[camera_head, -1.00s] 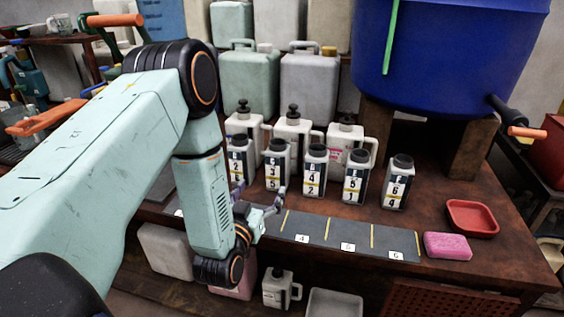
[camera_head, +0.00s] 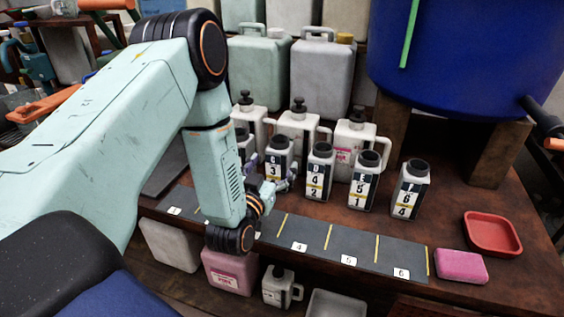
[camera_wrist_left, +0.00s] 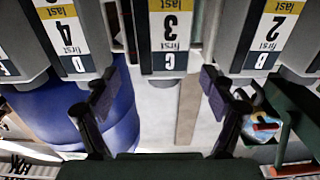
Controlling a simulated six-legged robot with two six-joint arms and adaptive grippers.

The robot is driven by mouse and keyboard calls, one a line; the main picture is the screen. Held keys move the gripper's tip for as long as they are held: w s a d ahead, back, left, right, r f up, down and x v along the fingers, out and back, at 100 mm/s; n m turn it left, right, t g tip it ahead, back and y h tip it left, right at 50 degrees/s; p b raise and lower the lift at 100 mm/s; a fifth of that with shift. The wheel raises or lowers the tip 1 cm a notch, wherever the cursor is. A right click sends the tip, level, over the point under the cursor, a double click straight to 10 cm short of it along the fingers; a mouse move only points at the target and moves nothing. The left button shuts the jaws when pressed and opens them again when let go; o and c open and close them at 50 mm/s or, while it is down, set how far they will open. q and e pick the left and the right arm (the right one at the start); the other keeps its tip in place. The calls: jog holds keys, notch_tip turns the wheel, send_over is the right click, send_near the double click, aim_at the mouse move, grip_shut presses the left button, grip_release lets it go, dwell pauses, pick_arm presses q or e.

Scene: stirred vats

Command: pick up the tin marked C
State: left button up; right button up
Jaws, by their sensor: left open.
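The tin marked C (camera_head: 279,157) is a white and dark tin with a black cap, standing upright in the row on the bench. In the left wrist view, which is upside down, the tin C (camera_wrist_left: 165,38) sits centred between my fingers. My left gripper (camera_head: 272,174) is open, its fingertips spread left and right at the tin's front. The open gripper (camera_wrist_left: 160,82) shows gaps on both sides of the tin. Whether the fingertips reach past the tin's front face I cannot tell. My right gripper is not in view.
Tin B (camera_wrist_left: 275,35) and tin D (camera_wrist_left: 68,38) stand close on either side. More numbered tins (camera_head: 364,181) continue to the right. White jugs (camera_head: 297,130) stand behind. A dark marked strip (camera_head: 345,243) runs along the front edge, with a pink sponge (camera_head: 461,266) and red tray (camera_head: 492,233) at right.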

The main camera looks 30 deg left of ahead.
aim_at(276, 158)
pick_arm(q)
jog(key=x, duration=0.2)
jog(key=b+x, duration=0.1)
jog(key=x, duration=0.1)
jog(key=shift+w+a+f, duration=0.15)
jog(key=shift+w+a, duration=0.1)
jog(key=shift+a, duration=0.05)
jog(key=shift+w, duration=0.6)
jog(key=shift+w+a, duration=0.25)
jog(key=shift+a, duration=0.05)
jog(key=shift+s+d, duration=0.15)
jog(key=c, duration=1.3)
